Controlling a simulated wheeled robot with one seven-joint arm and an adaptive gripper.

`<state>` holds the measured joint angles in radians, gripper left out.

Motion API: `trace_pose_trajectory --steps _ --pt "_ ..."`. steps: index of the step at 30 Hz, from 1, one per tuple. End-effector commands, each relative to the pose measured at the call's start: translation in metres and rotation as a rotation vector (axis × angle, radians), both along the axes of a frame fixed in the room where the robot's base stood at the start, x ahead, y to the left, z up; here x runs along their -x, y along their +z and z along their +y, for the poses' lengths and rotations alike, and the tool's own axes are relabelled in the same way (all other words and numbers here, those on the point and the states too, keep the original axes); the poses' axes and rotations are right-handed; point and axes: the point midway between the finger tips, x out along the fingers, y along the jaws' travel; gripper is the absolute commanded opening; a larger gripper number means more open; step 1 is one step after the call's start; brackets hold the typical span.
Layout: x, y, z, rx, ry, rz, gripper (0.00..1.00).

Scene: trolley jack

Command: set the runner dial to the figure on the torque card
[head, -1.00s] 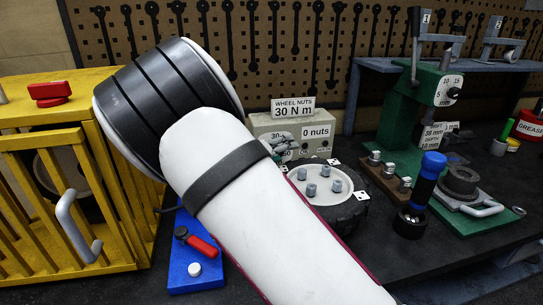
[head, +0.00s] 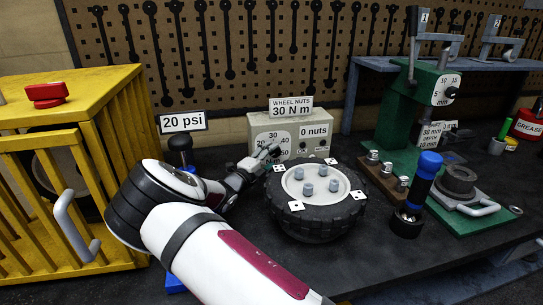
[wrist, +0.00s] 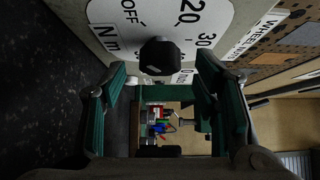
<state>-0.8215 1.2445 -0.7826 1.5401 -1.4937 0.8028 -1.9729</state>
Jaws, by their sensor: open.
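The torque card (head: 291,107) stands on top of the grey runner box (head: 255,127) and reads "WHEEL NUTS 30 N m". The runner dial's white scale (wrist: 142,20) shows OFF, 20 and 30 in the wrist view. Its black knob (wrist: 160,56) is seen nearly end-on, so I cannot tell which figure it points to. My gripper (head: 270,153) is at the box front, covering part of the dial in the head view. In the wrist view my gripper (wrist: 162,70) is open, one finger either side of the knob; contact is not clear.
A tyre (head: 315,216) with several nuts and white markers lies just right of my gripper. The box's display (head: 313,131) reads "0 nuts". A yellow cage (head: 95,120) stands at left, a "20 psi" card (head: 183,122) behind my arm, and a green press (head: 425,115) at right.

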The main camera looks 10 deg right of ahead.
Motion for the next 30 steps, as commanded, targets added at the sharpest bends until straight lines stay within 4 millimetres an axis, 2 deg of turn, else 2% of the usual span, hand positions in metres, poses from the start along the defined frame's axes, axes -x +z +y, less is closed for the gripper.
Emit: trace_pose_trajectory --steps 6,14,20,21,30 --pt "-0.011 -0.0005 -0.0107 0.0 0.001 0.001 0.55" --pt "-0.0117 -0.0003 -0.0117 -0.001 0.0 0.001 0.55" --pt "-0.0115 -0.0003 -0.0116 -0.001 0.0 0.001 0.1" --pt "-0.0115 -0.0003 -0.0116 -0.001 0.0 0.001 0.07" --pt "-0.0113 0.001 -0.012 -0.029 -0.001 -0.001 0.07"
